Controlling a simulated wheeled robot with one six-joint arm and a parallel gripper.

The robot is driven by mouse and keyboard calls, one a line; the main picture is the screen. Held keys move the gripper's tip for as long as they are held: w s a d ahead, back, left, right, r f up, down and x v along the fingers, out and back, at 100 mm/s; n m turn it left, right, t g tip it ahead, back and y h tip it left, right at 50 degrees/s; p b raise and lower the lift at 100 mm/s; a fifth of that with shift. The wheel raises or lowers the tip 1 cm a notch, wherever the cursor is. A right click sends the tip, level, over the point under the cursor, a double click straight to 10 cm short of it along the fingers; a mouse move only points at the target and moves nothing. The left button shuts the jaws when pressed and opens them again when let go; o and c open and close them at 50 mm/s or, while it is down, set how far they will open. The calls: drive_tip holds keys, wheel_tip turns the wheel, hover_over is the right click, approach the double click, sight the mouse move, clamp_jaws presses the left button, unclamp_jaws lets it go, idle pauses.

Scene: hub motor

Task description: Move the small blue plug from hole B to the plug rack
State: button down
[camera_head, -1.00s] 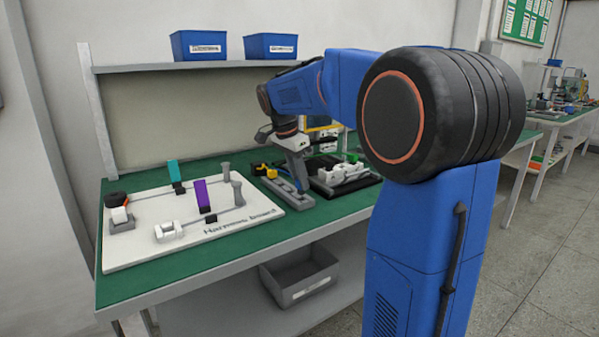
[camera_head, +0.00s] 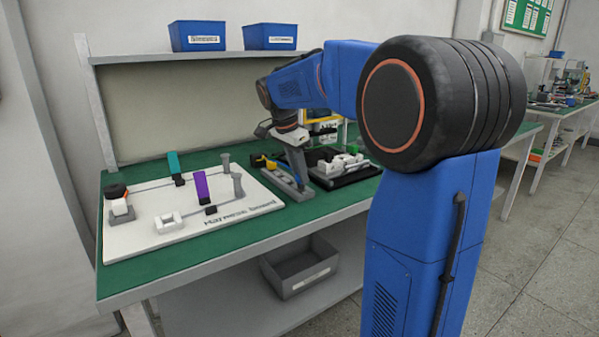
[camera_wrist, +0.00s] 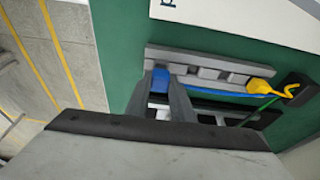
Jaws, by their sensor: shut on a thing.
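The small blue plug (camera_wrist: 160,77) shows between the fingertips of my gripper (camera_wrist: 166,92) in the wrist view. My gripper is shut on it. The grey plug rack (camera_wrist: 200,57) is a long bar with several square recesses, and the plug is at its left end in the wrist view. Whether the plug is seated in the rack or just above it, I cannot tell. In the head view my gripper (camera_head: 302,184) points down at the near end of the rack (camera_head: 279,184), and the plug is hidden there. I cannot make out hole B.
A yellow plug (camera_wrist: 261,86) sits at the rack's other end, with blue and green cables nearby. A black-based fixture (camera_head: 345,176) stands right of the rack. The white harness board (camera_head: 135,240) lies to the left. A grey bin (camera_head: 303,281) is on the lower shelf.

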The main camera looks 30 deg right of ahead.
drive_tip(key=shift+f, duration=1.05)
idle(0.9)
drive_tip(key=c, duration=1.5)
unclamp_jaws()
drive_tip(key=shift+o, duration=0.2)
drive_tip(key=v, duration=1.7)
drive_tip(key=shift+r, duration=0.25)
